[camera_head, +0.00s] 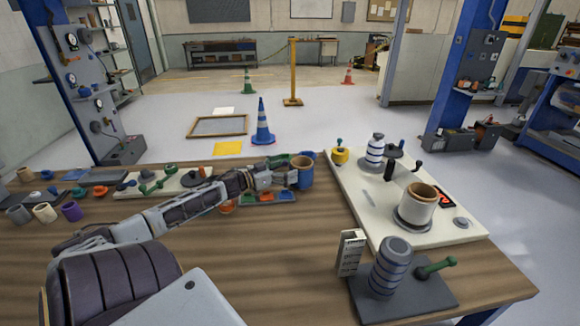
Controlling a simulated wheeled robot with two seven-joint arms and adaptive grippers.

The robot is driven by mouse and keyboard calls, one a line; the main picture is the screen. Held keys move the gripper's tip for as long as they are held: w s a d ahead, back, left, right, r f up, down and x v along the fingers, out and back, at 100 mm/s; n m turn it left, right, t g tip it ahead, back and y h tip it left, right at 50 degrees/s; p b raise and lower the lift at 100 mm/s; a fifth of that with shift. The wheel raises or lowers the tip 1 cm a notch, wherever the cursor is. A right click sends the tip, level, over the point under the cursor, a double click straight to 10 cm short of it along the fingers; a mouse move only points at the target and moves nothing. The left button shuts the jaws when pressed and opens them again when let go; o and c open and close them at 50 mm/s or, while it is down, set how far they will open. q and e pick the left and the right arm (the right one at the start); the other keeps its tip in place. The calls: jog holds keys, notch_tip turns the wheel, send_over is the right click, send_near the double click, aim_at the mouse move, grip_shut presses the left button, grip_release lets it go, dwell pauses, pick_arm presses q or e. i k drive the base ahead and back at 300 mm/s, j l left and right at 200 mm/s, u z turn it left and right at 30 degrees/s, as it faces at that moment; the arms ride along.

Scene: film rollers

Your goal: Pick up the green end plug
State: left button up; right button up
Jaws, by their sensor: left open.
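My left arm reaches in from the left across the wooden table. Its gripper (278,178) is open near the table's back edge, close to a blue cylinder with a tan core (302,178). A green part (278,161), which may be the green end plug, shows just behind the gripper, partly hidden by it. The frame is too small to tell whether the fingers are around it or beside it. My right gripper is not in view.
A cream board (365,195) on the right carries a striped roller (375,152) and a white cup-like roller (416,208). Small parts crowd the left. The middle front is bare.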

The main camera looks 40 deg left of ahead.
aim_at(284, 156)
jog(key=u, duration=1.5)
